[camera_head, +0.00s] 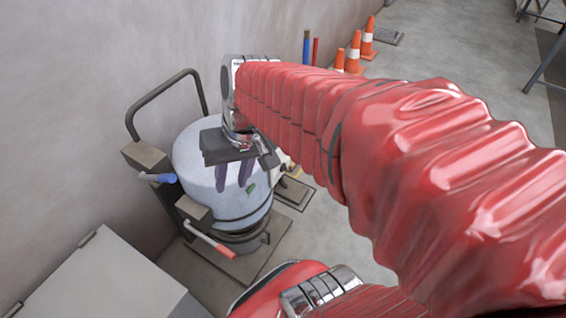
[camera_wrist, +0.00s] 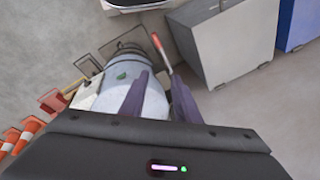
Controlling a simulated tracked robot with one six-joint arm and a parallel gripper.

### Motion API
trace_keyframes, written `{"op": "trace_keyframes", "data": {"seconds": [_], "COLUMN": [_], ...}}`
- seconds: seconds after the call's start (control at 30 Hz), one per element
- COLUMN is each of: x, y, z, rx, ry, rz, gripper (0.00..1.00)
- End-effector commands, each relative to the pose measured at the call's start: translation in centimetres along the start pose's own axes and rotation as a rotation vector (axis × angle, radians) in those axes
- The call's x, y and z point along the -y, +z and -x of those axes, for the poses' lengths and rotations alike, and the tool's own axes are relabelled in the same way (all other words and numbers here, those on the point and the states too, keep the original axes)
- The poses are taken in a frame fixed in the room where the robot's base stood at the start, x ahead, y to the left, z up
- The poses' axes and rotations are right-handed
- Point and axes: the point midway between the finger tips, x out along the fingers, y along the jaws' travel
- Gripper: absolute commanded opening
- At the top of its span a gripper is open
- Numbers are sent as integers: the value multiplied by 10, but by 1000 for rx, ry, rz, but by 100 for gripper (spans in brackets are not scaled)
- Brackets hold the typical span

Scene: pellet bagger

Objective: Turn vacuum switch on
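The vacuum is a pale grey-white drum (camera_head: 195,150) with a dark band near its base, standing by the wall. It also shows in the wrist view (camera_wrist: 108,90). A small green part (camera_head: 251,188), possibly the switch, is on the drum's side. It shows in the wrist view (camera_wrist: 121,76) to the left of my fingers. My gripper (camera_head: 233,180) is in front of the drum, with its two purple fingers pointing down and a gap between them. They look empty in the wrist view (camera_wrist: 161,78). I cannot tell whether they touch the drum.
A red-tipped lever (camera_head: 210,240) and a blue-tipped lever (camera_head: 158,178) stick out beside the drum. A dark tube handle (camera_head: 160,92) rises behind it. A grey cabinet (camera_head: 105,280) is at lower left. Orange cones (camera_head: 354,52) stand along the wall.

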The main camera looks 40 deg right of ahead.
Motion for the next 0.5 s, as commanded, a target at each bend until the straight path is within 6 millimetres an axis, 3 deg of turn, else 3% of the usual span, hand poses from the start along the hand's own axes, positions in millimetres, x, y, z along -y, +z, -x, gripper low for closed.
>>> {"op": "trace_keyframes", "data": {"seconds": [0.5], "x": [-41], "y": [-36], "z": [-53], "rx": [243], "ry": [-223], "rz": [-351], "gripper": [29]}}
